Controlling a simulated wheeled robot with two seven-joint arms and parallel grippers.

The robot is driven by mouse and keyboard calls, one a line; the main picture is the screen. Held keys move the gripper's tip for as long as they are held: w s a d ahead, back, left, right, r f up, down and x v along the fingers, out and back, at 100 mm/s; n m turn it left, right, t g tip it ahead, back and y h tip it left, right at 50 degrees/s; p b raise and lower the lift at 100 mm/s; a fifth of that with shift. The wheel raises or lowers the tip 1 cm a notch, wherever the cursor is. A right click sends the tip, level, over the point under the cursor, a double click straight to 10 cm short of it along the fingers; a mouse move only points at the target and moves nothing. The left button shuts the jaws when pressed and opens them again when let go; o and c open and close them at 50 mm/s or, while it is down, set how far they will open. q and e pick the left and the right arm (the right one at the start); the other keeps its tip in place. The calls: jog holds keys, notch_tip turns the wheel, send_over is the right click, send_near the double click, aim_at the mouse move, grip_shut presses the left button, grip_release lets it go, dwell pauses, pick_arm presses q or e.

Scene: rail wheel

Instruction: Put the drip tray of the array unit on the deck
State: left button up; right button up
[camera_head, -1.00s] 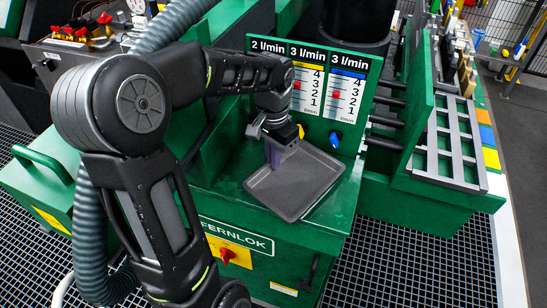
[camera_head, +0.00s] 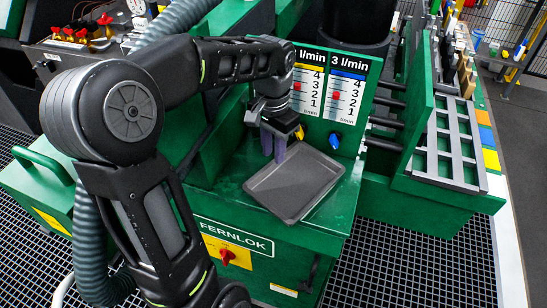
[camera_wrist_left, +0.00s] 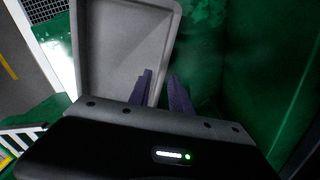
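The drip tray (camera_head: 297,182) is a shallow dark grey square pan. It lies flat on the green deck (camera_head: 232,181) below the flow-meter panel. My left gripper (camera_head: 273,158) points down at the tray's back-left edge, its two purple-grey fingers apart. In the left wrist view the tray (camera_wrist_left: 108,50) fills the upper left. There my left gripper (camera_wrist_left: 160,73) has one finger over the tray's inside and the other over green surface, with the tray's side wall between them in the picture. I cannot tell whether they touch the wall. My right gripper is not in view.
The flow-meter panel (camera_head: 332,60), with blue and yellow knobs below it, stands close behind the gripper. A green block with a grey slotted rack (camera_head: 449,145) stands at right. Bare green deck shows left and right of the tray.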

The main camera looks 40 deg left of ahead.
pick_arm(q)
notch_tip(320, 180, up, 8)
jog(key=shift+r, duration=0.2)
jog(key=shift+f, duration=0.1)
dwell(0.8)
